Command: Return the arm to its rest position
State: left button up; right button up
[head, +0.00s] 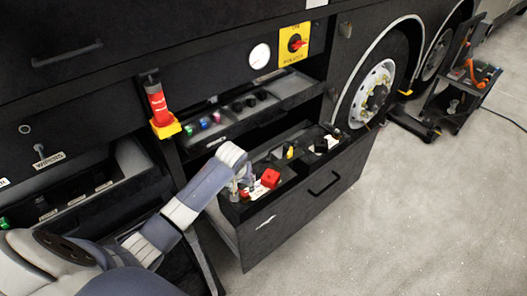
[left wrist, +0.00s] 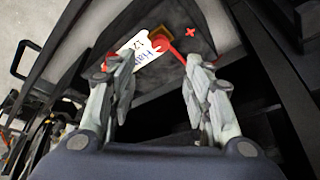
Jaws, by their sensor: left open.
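My left arm comes in from the lower left of the head view and reaches over the open drawer. My left gripper (head: 243,190) is above the drawer's left part, beside a red block (head: 270,178). In the left wrist view the fingers (left wrist: 157,80) are spread apart and open. A white tag with dark lettering (left wrist: 140,53) and a red looped piece (left wrist: 165,42) lie beyond the gap between the fingertips. I cannot tell whether the fingers touch them. My right gripper is not in view.
The black drawer (head: 310,205) stands open from the dark coach side. A shelf (head: 245,118) with small coloured items is above it. A red cylinder on a yellow holder (head: 157,103) is near the arm. A wheel (head: 375,92) and a dark cart (head: 455,95) are right. Grey floor (head: 430,215) is clear.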

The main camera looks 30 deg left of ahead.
pick_arm(q)
jog(key=shift+d, duration=0.1)
jog(key=s+d+f+m+h, duration=0.15)
jog(key=s+d+m, duration=0.25)
jog(key=s+d, duration=0.75)
jog(key=s+d+r+m, duration=0.1)
jog(key=s+d+r, duration=0.15)
jog(key=s, duration=0.65)
jog(key=s+d+r+m, duration=0.1)
jog(key=s+r+m, duration=0.15)
jog(key=s, duration=0.55)
notch_tip(320, 180, down, 30)
jog(key=s+g+b, duration=0.2)
jog(key=b, duration=0.3)
jog(key=s+a+f+b, duration=0.1)
jog(key=s+f+b, duration=0.1)
jog(key=s+f, duration=0.6)
jog(key=s+a+f+g+b, duration=0.1)
jog(key=s+a+f+b, duration=0.1)
jog(key=s+f, duration=0.7)
notch_tip(320, 180, down, 4)
jog(key=shift+f+b, duration=0.2)
jog(key=shift+b, duration=0.15)
